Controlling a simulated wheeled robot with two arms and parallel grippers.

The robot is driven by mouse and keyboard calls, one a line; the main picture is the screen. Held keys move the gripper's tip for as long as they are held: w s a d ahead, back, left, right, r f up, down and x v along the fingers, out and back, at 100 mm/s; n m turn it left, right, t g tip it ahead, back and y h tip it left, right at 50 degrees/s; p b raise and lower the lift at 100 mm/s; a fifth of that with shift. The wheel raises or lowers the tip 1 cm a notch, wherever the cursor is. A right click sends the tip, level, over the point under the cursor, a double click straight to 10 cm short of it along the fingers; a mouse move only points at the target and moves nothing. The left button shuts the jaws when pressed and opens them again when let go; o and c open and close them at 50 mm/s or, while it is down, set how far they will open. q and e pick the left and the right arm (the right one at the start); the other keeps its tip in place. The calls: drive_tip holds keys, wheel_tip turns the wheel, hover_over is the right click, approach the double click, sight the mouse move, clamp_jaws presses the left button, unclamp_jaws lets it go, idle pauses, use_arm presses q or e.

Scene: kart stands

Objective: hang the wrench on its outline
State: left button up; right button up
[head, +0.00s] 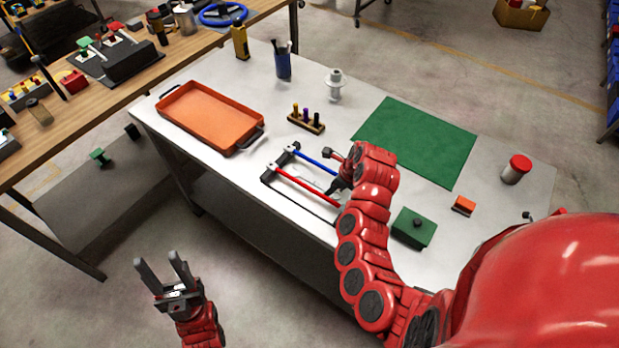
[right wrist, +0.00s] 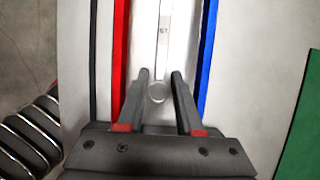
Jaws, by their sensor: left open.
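My left gripper (head: 161,268) is open and empty, off the table. I cannot make out the wrench's outline.
The white table (head: 250,172) also holds an orange tray (head: 211,116), a block with small tools (head: 306,119), a green mat (head: 416,141), a green box (head: 413,228) and a red-capped jar (head: 516,169). A cluttered wooden bench (head: 60,130) stands to the left.

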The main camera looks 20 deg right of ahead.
clamp_jaws()
idle(0.5)
